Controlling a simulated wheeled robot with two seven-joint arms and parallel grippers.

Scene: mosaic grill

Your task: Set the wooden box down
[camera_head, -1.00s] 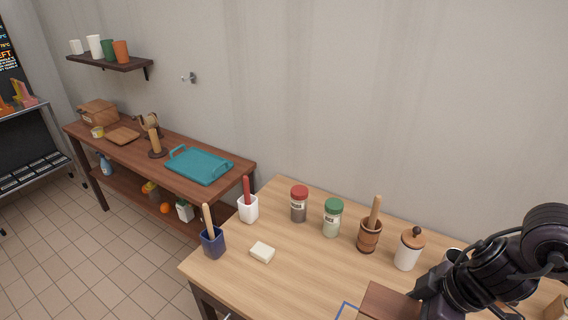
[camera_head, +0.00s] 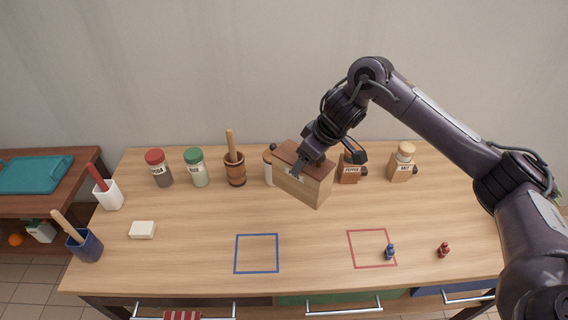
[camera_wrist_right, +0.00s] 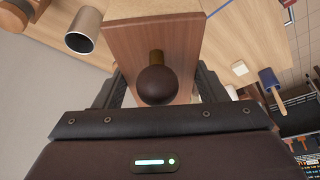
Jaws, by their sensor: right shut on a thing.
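The wooden box (camera_head: 300,186) is pale with a darker brown lid and a small label, partly covered by my gripper. My right gripper (camera_head: 302,163) is shut on it from above and behind. The box is tilted and appears to be held above the table's middle; the exact gap below it cannot be told. In the right wrist view the box (camera_wrist_right: 125,42) lies between the two fingers of my gripper (camera_wrist_right: 160,90), with a dark round knob (camera_wrist_right: 157,85) in front. My left gripper is not in view.
The wooden table (camera_head: 200,222) has a blue square outline (camera_head: 236,255) and a red one (camera_head: 349,245). Jars, a mortar (camera_head: 235,174), a pepper box (camera_head: 348,174) and a salt box (camera_head: 400,170) stand along the back. Two small figures (camera_head: 390,252) (camera_head: 444,250) stand front right. The front middle is clear.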

